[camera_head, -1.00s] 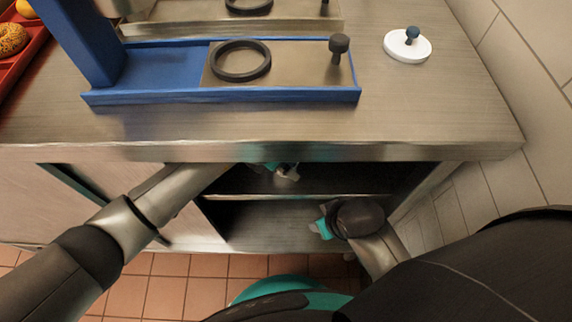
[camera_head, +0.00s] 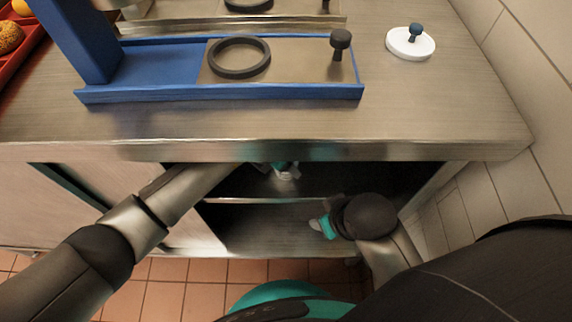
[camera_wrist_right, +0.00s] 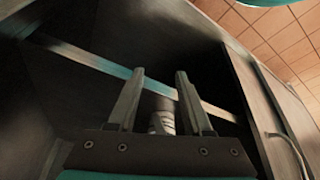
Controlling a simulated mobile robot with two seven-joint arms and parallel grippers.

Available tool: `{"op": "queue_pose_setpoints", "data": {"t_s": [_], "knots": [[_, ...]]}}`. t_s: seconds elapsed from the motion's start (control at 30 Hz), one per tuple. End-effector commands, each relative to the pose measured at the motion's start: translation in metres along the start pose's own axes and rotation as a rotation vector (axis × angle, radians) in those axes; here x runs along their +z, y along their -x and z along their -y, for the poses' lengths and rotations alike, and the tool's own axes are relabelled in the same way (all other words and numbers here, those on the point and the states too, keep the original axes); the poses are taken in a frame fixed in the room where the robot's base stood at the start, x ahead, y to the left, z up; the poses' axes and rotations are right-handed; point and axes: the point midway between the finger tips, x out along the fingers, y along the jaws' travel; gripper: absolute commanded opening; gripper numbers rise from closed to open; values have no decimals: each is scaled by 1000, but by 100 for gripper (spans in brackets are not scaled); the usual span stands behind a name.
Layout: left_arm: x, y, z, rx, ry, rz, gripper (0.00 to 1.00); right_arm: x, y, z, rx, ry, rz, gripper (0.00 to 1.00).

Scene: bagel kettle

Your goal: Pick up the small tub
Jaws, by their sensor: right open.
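I cannot identify the small tub with certainty. A pale, ringed round thing (camera_wrist_right: 162,122) shows between and beyond my right fingers in the right wrist view; I cannot tell if it is the tub or part of my left arm. My right gripper (camera_wrist_right: 160,76) is open, with nothing seen touching its fingers. In the head view my right gripper (camera_head: 316,226) is at the front of the cabinet's lower compartment. My left gripper (camera_head: 284,172) reaches under the counter edge into the upper compartment; its jaws are too small and covered to read.
The steel counter (camera_head: 430,115) overhangs the open cabinet. A shelf edge (camera_head: 270,199) divides it, and a sliding door (camera_head: 75,200) stands at left. On top are a blue frame (camera_head: 150,93) with a black ring (camera_head: 239,57) and a white knobbed lid (camera_head: 410,43).

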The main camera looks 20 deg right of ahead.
Motion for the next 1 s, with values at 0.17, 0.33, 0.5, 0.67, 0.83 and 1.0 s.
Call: {"op": "queue_pose_setpoints", "data": {"t_s": [0.17, 0.33, 0.5, 0.67, 0.83, 1.0], "knots": [[0, 0, 0, 0, 0, -1, 40, 0, 0, 0, 0, 0, 0, 50], [0, 0, 0, 0, 0, -1, 21, 0, 0, 0, 0, 0, 0, 50], [0, 0, 0, 0, 0, -1, 19, 0, 0, 0, 0, 0, 0, 50], [0, 1, 0, 0, 0, -1, 19, 0, 0, 0, -1, 0, 0, 50], [2, 6, 0, 1, -1, 0, 19, 2, -1, 0, -1, 0, 7, 50], [7, 17, 0, 2, -2, 1, 19, 9, -19, 2, -4, 3, 34, 50]]}}
